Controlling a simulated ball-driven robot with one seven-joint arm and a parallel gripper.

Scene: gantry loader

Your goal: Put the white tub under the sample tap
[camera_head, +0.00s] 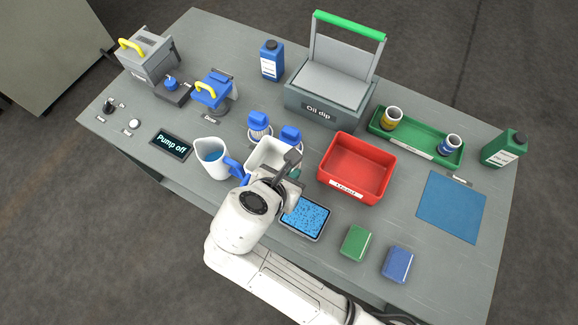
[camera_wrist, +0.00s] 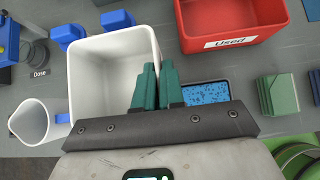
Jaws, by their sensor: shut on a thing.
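The white tub (camera_head: 262,152) is open-topped, near the middle of the bench, and looks empty. It fills the left-centre of the wrist view (camera_wrist: 100,80). My gripper (camera_head: 288,168) is shut on the tub's right wall, its green fingers (camera_wrist: 158,78) close together there. I cannot tell whether the tub's base touches the bench. A blue fixture with a yellow handle (camera_head: 210,91) stands up-left of the tub, with a dark base below. A lower dark block with a blue top (camera_head: 172,86) is farther left. The sample tap's label is not readable.
A red "Used" bin (camera_head: 355,168) is right, and a blue-filled tray (camera_head: 305,219) is in front. The "Pump off" display (camera_head: 171,146) is at left.

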